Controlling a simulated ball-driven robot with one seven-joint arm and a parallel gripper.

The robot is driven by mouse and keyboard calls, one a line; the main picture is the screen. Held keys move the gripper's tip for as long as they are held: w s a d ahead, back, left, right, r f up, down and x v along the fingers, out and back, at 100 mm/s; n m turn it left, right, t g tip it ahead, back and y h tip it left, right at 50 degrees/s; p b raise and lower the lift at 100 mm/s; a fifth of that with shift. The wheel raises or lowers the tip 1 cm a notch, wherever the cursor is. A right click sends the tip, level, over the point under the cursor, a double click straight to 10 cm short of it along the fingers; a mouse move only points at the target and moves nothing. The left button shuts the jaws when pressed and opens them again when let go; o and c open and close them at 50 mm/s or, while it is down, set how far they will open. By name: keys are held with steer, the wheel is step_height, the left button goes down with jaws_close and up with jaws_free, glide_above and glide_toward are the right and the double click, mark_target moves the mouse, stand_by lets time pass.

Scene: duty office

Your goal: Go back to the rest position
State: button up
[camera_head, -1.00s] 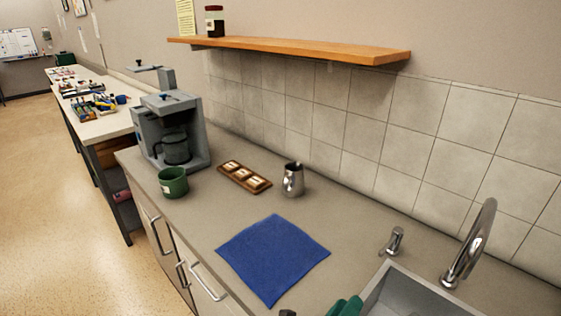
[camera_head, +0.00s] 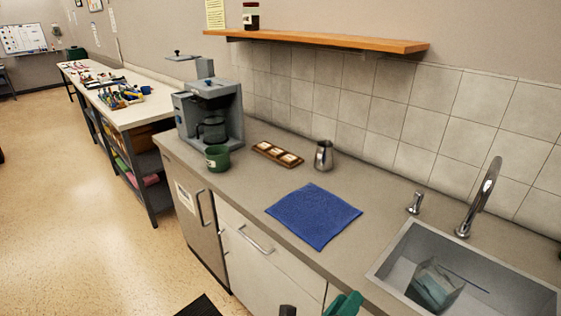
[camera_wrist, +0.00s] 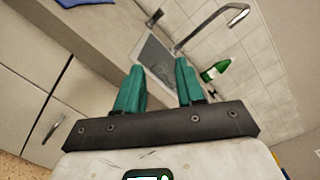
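My gripper (camera_wrist: 158,68) has two green fingers that stand apart in the wrist view, with nothing between them. It points toward the sink (camera_wrist: 150,50) and faucet. In the head view only part of a green finger (camera_head: 345,304) shows at the bottom edge, in front of the counter's cabinets.
The counter (camera_head: 235,178) holds a coffee machine (camera_head: 225,100), green mug (camera_head: 217,157), wooden tray (camera_head: 262,149), metal pitcher (camera_head: 323,155) and blue cloth (camera_head: 313,215). The sink (camera_head: 400,255) holds a translucent container (camera_head: 435,287). Open floor (camera_head: 70,220) lies left.

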step_height(320, 180, up, 8)
steer(key=w+a+n+t+y, duration=0.2)
steer(key=n+t+y, duration=0.85)
steer(key=n, duration=0.55)
steer(key=s+d+f+n+g+y, duration=0.2)
steer(key=s+f+n+g+y, duration=0.7)
steer(key=f+n+g, duration=0.6)
steer(key=s+d+f+g+h, duration=0.2)
steer(key=s+d+g+h, duration=0.2)
steer(key=s+d, duration=0.3)
steer(key=s+d+f+n+g+h, duration=0.1)
steer(key=s+d+f+g+h, duration=0.2)
steer(key=s+d, duration=0.4)
steer(key=s+g+h, duration=0.1)
steer(key=s, duration=0.7)
steer(key=shift+d, duration=0.2)
